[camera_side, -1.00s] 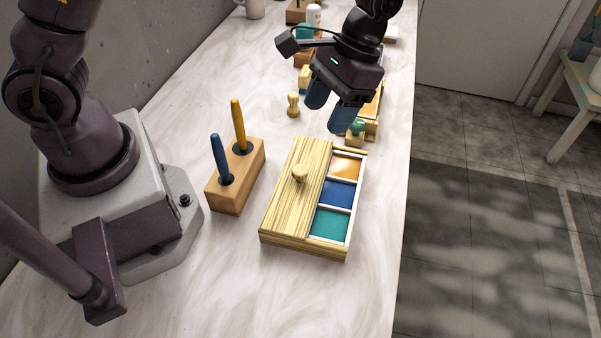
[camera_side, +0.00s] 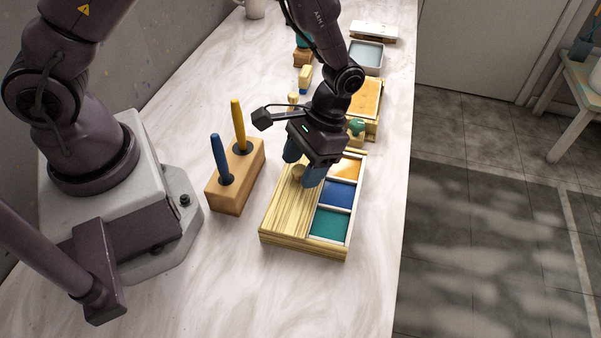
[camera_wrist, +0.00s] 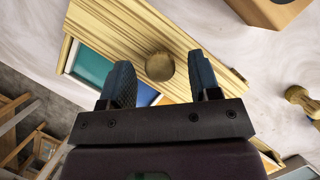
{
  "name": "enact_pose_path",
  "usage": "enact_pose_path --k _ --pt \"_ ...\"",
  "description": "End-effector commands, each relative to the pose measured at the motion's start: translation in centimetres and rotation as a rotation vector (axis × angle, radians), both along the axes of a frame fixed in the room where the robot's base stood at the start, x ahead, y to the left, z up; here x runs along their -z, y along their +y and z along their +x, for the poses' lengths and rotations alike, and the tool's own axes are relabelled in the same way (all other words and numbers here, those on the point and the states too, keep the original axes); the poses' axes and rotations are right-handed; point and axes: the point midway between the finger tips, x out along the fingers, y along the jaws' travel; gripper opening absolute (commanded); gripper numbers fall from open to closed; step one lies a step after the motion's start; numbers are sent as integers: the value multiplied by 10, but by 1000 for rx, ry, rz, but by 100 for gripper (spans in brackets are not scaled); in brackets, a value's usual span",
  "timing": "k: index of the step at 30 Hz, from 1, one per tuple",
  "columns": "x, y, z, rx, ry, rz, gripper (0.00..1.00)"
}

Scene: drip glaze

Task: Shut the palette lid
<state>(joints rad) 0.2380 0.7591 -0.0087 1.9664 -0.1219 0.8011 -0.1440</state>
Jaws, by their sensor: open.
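The palette (camera_side: 302,250) is a pale striped wooden box on the table. Its wooden lid (camera_side: 287,212) covers the left part, and orange, blue and teal paint wells show uncovered on the right. The lid's round wooden knob (camera_side: 298,172) also shows in the wrist view (camera_wrist: 159,67). My gripper (camera_side: 302,172) is over the lid at the knob, with its blue fingers pointing down. In the wrist view, the open fingers (camera_wrist: 161,78) stand on either side of the knob, with gaps, and the knob lies slightly beyond the tips. Contact with the lid cannot be told.
A wooden block (camera_side: 235,182) holding a blue and a yellow handle stands left of the palette. A box with an orange top (camera_side: 367,97), a green-topped item (camera_side: 356,127) and a grey tray (camera_side: 366,56) stand behind. The table in front is clear.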

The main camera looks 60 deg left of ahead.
Motion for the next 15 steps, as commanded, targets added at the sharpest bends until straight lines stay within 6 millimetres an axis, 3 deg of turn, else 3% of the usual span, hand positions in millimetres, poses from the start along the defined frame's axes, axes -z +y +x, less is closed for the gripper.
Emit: enact_pose_path --k 7,12,15 --pt "0 0 0 0 0 0 55" --pt "0 0 0 0 0 0 16" --pt "0 0 0 0 0 0 16"
